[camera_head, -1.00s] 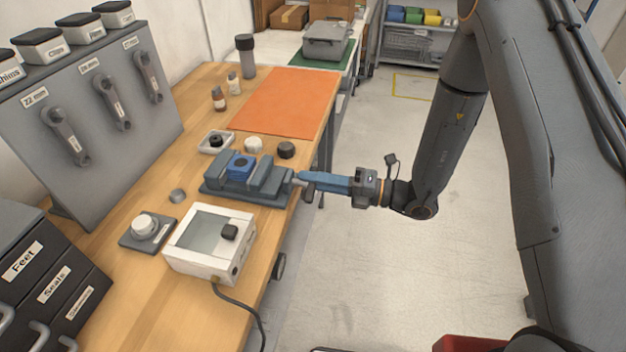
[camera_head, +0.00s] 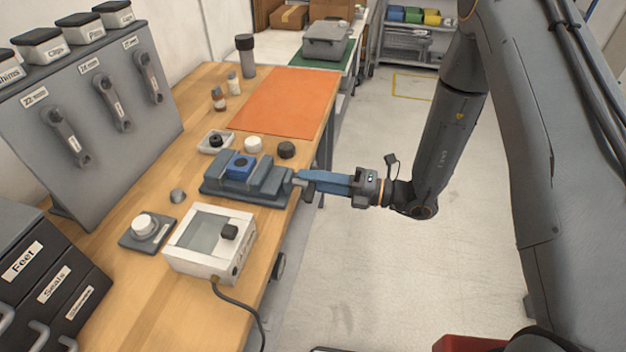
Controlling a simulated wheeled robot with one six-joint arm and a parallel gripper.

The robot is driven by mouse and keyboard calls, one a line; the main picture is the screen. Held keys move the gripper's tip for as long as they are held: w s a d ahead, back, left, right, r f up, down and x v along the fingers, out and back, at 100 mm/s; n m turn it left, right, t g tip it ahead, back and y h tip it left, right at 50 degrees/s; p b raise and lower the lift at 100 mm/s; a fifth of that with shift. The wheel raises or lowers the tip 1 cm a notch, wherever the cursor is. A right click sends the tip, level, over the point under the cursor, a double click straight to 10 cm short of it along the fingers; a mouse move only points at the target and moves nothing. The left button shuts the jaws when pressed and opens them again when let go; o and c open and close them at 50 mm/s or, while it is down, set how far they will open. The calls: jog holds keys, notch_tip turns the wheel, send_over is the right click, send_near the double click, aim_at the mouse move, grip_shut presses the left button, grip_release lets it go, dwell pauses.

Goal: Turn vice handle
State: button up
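A grey bench vice (camera_head: 222,187) sits near the right edge of the wooden bench. A blue block (camera_head: 241,166) with a dark round hole is between its jaws. The vice's handle (camera_head: 306,189) is at its right end, at the bench edge, mostly covered by my gripper. My gripper (camera_head: 303,181) has blue fingers and reaches in from the right, its tips at the handle. The fingers look close together around the handle, but the small size hides whether they press on it.
A white box with a screen (camera_head: 208,241) stands in front of the vice, its cable hanging off the edge. A white cap (camera_head: 253,144), a dark knob (camera_head: 286,149) and a small tray (camera_head: 215,142) lie behind the vice. The orange mat (camera_head: 284,101) is clear. Open floor lies right.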

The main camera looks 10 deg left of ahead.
jog(key=d+b, duration=0.2)
jog(key=d, duration=0.5)
jog(key=shift+s+d, duration=0.35)
jog(key=shift+d, duration=0.05)
